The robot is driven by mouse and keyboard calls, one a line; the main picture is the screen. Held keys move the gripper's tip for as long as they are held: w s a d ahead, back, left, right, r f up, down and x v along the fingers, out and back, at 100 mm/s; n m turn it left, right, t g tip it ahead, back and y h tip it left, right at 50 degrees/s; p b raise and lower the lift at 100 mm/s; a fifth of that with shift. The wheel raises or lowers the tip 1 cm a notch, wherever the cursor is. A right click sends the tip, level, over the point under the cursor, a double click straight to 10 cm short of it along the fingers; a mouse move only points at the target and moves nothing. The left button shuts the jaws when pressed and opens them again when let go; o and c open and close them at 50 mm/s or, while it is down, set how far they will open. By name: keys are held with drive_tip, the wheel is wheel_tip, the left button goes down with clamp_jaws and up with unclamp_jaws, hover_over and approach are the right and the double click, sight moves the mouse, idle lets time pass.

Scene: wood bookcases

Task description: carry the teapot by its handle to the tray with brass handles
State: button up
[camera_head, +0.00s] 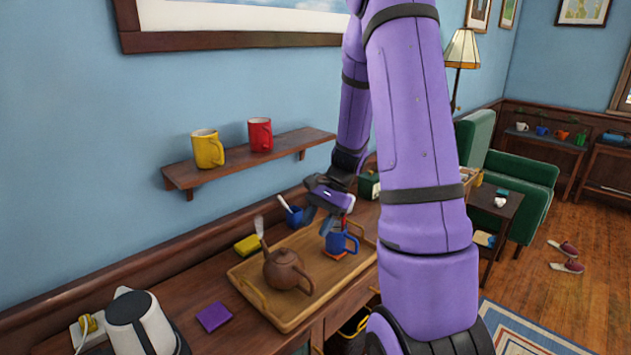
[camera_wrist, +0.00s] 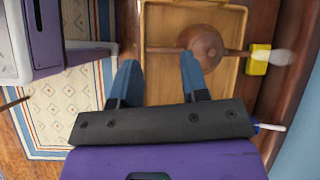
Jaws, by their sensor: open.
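The brown teapot (camera_head: 287,272) stands upright on the wooden tray (camera_head: 289,323), left of its middle; its looped handle is on the right side in the head view. A yellowish loop, perhaps a brass handle, shows at the tray's left end. My gripper (camera_head: 320,222) is open and empty, above the tray's far right part, beside a blue mug (camera_head: 341,243) and apart from the teapot. In the wrist view the teapot (camera_wrist: 206,43) lies beyond the open fingertips of my gripper (camera_wrist: 158,60), nearer the right one. Its handle side points left there.
A red coaster lies under the mug. A blue cup (camera_head: 293,216) and a yellow sponge (camera_head: 246,245) are behind the tray. A kettle (camera_head: 138,325) and a purple cloth (camera_head: 213,316) are at left. A wall shelf (camera_head: 235,160) with two mugs overhangs the back.

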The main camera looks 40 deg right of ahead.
drive_tip(key=s+a+r+n+t+h, duration=0.2)
drive_tip(key=s+a+r+n, duration=0.5)
drive_tip(key=r, duration=0.4)
drive_tip(key=s+a+r+n+t+h, duration=0.3)
drive_tip(key=s+a+r+n+h, duration=0.2)
drive_tip(key=r, duration=0.7)
drive_tip(key=s+a+n, duration=0.2)
drive_tip(key=s+a, duration=0.1)
drive_tip(key=s, duration=0.1)
drive_tip(key=shift+a+n, duration=0.3)
drive_tip(key=shift+a, duration=0.1)
